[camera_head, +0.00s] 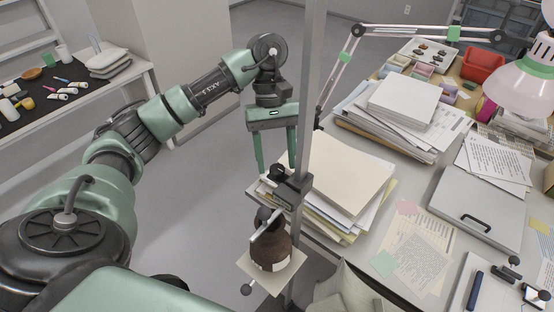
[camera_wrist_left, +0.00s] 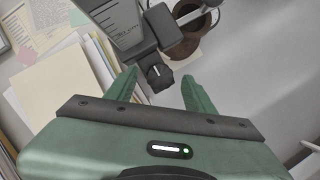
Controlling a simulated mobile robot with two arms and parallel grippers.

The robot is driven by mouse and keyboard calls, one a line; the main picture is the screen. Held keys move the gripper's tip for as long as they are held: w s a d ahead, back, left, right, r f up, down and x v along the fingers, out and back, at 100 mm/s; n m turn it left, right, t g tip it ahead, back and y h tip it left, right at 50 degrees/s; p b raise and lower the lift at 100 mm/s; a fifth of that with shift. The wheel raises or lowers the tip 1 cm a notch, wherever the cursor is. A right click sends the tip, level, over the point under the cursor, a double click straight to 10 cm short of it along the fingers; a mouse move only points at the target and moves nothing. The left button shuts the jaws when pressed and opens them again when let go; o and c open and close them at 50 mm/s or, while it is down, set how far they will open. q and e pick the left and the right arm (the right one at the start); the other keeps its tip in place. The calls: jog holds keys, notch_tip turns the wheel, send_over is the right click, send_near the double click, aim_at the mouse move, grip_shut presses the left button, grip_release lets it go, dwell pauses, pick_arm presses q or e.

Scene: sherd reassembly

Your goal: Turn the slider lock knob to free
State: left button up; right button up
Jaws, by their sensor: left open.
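The slider (camera_head: 289,190) is a dark block on the grey upright post (camera_head: 311,90). Its lock knob (camera_head: 277,172) is small and black. In the left wrist view the knob (camera_wrist_left: 158,73) shows a white mark line on its face. My left gripper (camera_head: 276,168) has two green fingers pointing down, open and empty. In the left wrist view the fingertips (camera_wrist_left: 158,80) appear on either side of the knob, with gaps; I cannot tell whether they are level with it. My right gripper is not in view.
A brown pot (camera_head: 272,258) stands on a small square plate (camera_head: 289,270) below the slider, under a bar. Stacked papers (camera_head: 350,170) lie close to the post's right on the desk. A lamp (camera_head: 522,85) stands at far right. Open floor (camera_head: 205,200) lies left of the post.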

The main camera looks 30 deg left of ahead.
pick_arm(q)
jog(key=shift+d+f, duration=0.1)
jog(key=shift+f, duration=0.2)
jog(key=shift+s+f, duration=0.1)
jog(key=shift+s, duration=0.05)
grip_shut()
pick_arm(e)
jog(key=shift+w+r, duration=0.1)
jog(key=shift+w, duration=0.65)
